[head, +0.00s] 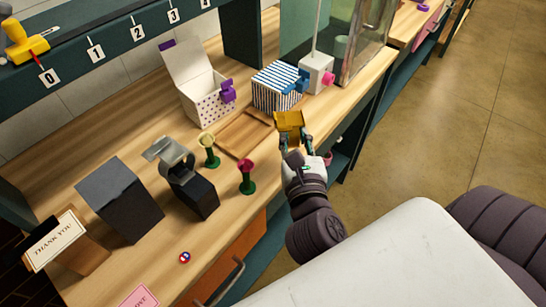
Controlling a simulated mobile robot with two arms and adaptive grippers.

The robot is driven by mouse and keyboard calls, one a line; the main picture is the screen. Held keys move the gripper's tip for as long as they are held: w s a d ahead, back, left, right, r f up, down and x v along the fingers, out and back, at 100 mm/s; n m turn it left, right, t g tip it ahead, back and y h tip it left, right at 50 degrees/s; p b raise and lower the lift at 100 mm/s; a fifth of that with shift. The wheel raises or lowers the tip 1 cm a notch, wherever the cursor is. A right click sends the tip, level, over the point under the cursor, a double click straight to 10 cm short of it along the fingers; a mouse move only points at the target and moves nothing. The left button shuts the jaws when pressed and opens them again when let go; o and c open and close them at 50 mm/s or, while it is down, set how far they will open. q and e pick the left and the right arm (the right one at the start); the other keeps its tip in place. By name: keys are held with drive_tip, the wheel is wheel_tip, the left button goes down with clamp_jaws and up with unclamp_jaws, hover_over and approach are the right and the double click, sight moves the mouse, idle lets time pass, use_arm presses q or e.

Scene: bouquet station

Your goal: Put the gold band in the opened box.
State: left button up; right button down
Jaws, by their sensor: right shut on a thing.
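The gold band (289,122) is held in my right gripper (295,143), which is shut on it. The band is at the front edge of the wooden counter, right of the tray and in front of the striped box; I cannot tell whether it touches the counter. The opened box (203,107) is white with dark dots, its white lid (187,64) raised at the back and a purple bow on its right side. It stands to the left of and behind my right gripper. My left gripper is not in view.
A blue-striped box (277,88) stands right of the opened box. A wooden tray (243,133) lies between the opened box and my right gripper. Yellow (209,148) and red (246,176) green-based items, a black stand (194,195) and a dark box (119,198) stand to the left.

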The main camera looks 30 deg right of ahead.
drive_tip(key=shift+w+a+f+b, duration=0.25)
drive_tip(key=shift+w+f+b, duration=0.1)
drive_tip(key=shift+w+f, duration=0.15)
drive_tip(key=shift+w+a+f+b, duration=0.25)
drive_tip(key=shift+w+f+b, duration=0.05)
drive_tip(key=shift+w+f, duration=0.2)
drive_tip(key=shift+w+a+f+p, duration=0.2)
drive_tip(key=shift+w+a, duration=0.1)
drive_tip(key=shift+w, duration=0.15)
drive_tip(key=shift+w+a+f+p, duration=0.1)
drive_tip(key=shift+w+a+p, duration=0.05)
drive_tip(key=shift+w+a, duration=0.2)
drive_tip(key=shift+w+a+f, duration=0.1)
drive_tip(key=shift+w, duration=0.1)
wheel_tip(320, 180, down, 4)
drive_tip(key=shift+r+b, duration=0.25)
drive_tip(key=shift+b, duration=0.35)
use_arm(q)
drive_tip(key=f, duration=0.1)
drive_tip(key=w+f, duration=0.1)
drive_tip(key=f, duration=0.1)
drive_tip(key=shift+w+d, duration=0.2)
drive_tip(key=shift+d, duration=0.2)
use_arm(e)
drive_tip(key=shift+f, duration=0.2)
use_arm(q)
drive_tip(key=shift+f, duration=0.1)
